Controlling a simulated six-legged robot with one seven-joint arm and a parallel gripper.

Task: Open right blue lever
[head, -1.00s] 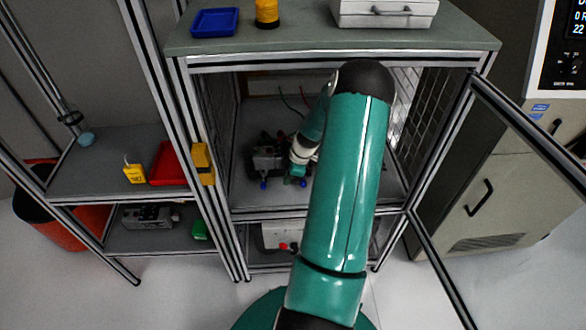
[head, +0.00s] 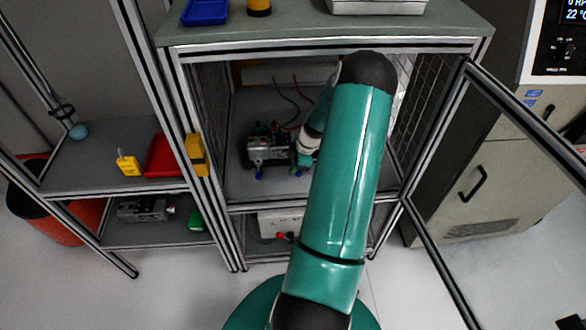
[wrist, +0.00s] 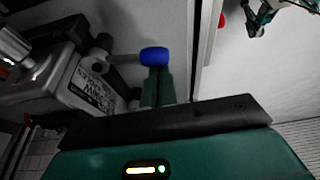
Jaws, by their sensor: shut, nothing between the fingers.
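The grey device with the levers (head: 268,148) stands on the cabinet's inner shelf. A left blue lever tip (head: 258,174) shows at its front. The right blue lever tip (head: 297,173) is at its right front, beside my gripper. In the wrist view the blue lever knob (wrist: 155,56) sits on a grey stem from the device (wrist: 85,88). My gripper (wrist: 157,75) is shut and empty, its green fingertips right at or against the knob; contact cannot be told for sure. My arm partly hides the gripper in the head view.
Cabinet posts, the yellow box (head: 196,155) on the left post and the open door frame (head: 440,130) on the right border the opening. Red and black cables lie behind the device. A white box (head: 281,223) is on the shelf below.

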